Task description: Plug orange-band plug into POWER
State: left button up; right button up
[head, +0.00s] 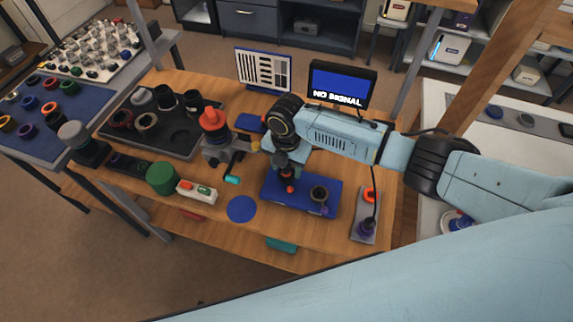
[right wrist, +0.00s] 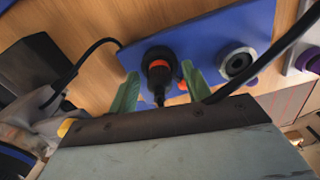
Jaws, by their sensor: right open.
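The plug with the orange band (head: 290,187) stands on the blue socket block (head: 334,192), at its left socket. In the right wrist view the plug (right wrist: 159,72) is black with orange showing at its sides, end-on to the camera. How deep it sits is hidden. My right gripper (head: 287,174) is over it; its green fingers are open, one either side of the plug. A second, grey-ringed socket (right wrist: 237,62) is empty, with a purple mark beside it. No POWER lettering is readable. My left gripper is out of view.
A grey holder (head: 361,222) at right has an orange ring and a purple-banded plug (head: 367,227) with a black cable. The monitor (head: 341,84) reads NO SIGNAL. A red-topped grey device (head: 214,125), a green cylinder (head: 162,178) and a black tray (head: 178,141) stand left.

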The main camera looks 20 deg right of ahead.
jog(key=shift+r, duration=0.1)
notch_tip(320, 180, up, 13)
jog(key=shift+p, duration=0.4)
dwell(0.4)
